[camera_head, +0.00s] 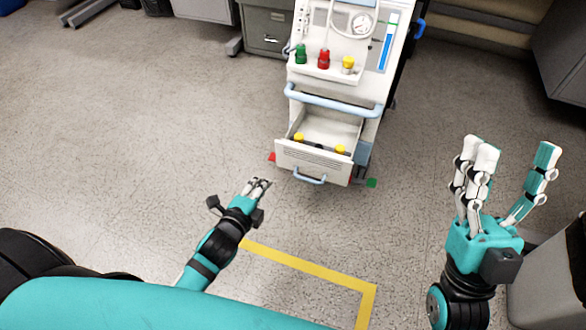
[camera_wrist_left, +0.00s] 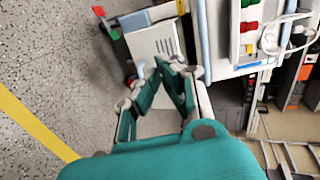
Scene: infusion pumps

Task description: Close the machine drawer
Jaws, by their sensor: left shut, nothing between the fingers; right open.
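The white machine (camera_head: 330,88) stands at the upper middle of the head view. Its low drawer (camera_head: 312,166) is pulled out, and its inside shows. The drawer front has a light blue handle (camera_head: 309,179). Yellow-topped items (camera_head: 340,149) are in the drawer. My left gripper (camera_head: 259,183) is shut and empty, left of the drawer front and apart from it in the head view. In the left wrist view its fingers (camera_wrist_left: 168,66) overlap the machine's white slotted panel; I cannot tell the gap there. My right gripper (camera_head: 514,165) is open and empty, right of the machine.
A light blue push bar (camera_head: 332,101) crosses the machine above the drawer. Yellow tape (camera_head: 305,268) marks the floor in front. A grey cabinet (camera_head: 266,28) stands behind, and a grey bin (camera_head: 555,275) is at the lower right. The floor left of the machine is clear.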

